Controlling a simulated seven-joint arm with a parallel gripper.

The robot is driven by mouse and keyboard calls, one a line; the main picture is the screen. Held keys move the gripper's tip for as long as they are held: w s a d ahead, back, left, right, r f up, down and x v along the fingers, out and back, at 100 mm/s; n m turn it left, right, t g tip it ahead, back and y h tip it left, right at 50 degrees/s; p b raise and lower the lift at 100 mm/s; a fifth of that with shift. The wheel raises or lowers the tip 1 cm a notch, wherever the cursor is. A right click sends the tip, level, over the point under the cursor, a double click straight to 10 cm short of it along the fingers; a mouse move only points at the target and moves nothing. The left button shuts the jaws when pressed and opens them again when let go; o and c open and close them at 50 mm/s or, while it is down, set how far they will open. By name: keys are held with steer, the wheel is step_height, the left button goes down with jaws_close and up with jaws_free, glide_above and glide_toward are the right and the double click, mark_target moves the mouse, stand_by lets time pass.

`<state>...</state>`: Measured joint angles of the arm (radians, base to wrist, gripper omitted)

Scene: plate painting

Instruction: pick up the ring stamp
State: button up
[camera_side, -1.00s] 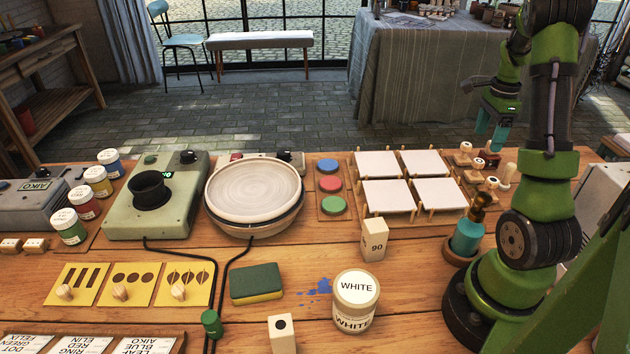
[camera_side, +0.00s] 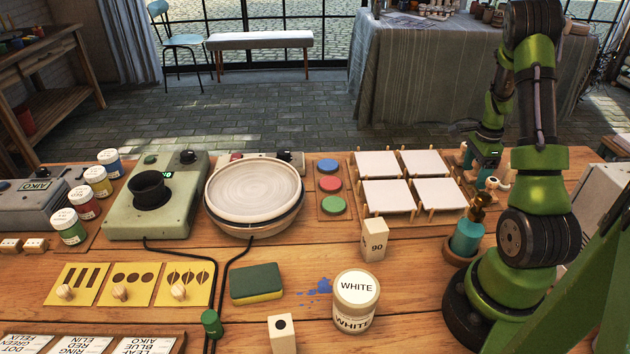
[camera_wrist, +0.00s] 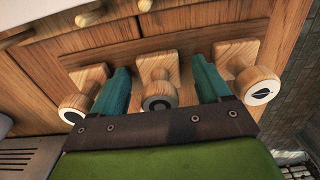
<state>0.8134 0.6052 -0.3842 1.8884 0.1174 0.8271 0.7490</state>
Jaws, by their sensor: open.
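The ring stamp (camera_wrist: 158,98) is a wooden stamp with a dark ring mark on its round end, in the middle of the wrist view. My gripper (camera_wrist: 160,68) is open, with one teal finger on each side of this stamp. Whether the fingers touch it I cannot tell. In the side view my gripper (camera_side: 471,164) is down at the stamps right of the white tiles, and it hides most of them, including the ring stamp.
A leaf-marked stamp (camera_wrist: 260,88) stands close to the right finger. Another wooden stamp (camera_wrist: 84,100) stands close to the left finger. White tiles (camera_side: 438,192) on wooden pegs lie left of my gripper in the side view. A teal bottle (camera_side: 467,238) stands in front.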

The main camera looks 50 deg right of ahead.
steer(key=c, duration=1.1)
steer(key=shift+c, duration=0.2)
steer(key=shift+r, duration=0.2)
